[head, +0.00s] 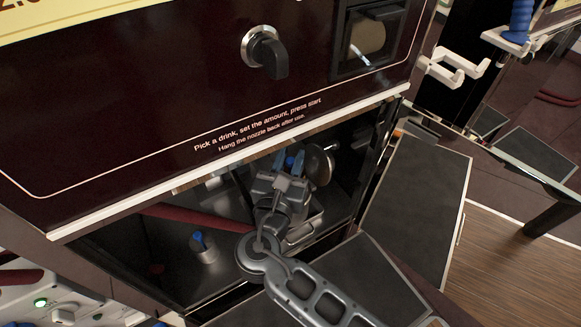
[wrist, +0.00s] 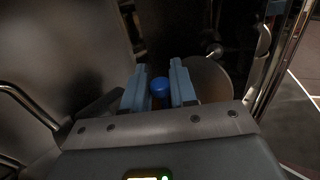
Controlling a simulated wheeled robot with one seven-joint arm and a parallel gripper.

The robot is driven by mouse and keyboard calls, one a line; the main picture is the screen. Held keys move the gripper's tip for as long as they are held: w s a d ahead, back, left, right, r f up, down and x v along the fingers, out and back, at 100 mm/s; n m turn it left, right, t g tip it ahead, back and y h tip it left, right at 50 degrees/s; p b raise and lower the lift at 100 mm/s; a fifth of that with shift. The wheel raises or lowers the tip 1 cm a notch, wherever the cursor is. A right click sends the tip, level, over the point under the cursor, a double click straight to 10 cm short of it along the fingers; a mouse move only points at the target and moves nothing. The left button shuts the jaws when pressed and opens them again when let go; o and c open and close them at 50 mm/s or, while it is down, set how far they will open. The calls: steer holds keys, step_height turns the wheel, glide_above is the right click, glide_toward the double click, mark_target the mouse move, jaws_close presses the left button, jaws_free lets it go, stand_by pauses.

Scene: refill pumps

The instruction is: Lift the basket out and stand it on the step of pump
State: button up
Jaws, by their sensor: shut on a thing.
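My gripper (head: 290,158) reaches into the open lower compartment (head: 150,240) of the pump. In the wrist view its blue fingers (wrist: 160,88) are closed on a round blue knob (wrist: 160,86). The basket's body cannot be made out clearly beneath the knob; the gripper hides it. A round metal disc (head: 318,165) is just right of the fingers, and it also shows behind the right finger in the wrist view (wrist: 210,85). A dark-topped flat panel (head: 415,205), which looks like a step, lies right of the compartment; another (head: 365,280) is partly behind my arm.
A blue-topped fitting (head: 202,246) stands on the compartment floor, left of the gripper. A dark red bar or hose (head: 185,215) crosses the compartment. The pump's front panel (head: 150,110) overhangs the opening. Wooden floor (head: 500,255) is clear at right.

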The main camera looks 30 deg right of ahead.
step_height(320, 180, up, 4)
steer(key=shift+f+p, duration=0.15)
steer(key=shift+p, duration=0.4)
steer(key=f+p+v, duration=0.2)
steer(key=v, duration=1.6)
steer(key=shift+f, duration=0.15)
steer(key=s+p, duration=0.8)
steer(key=s, duration=0.8)
steer(key=shift+w, duration=0.1)
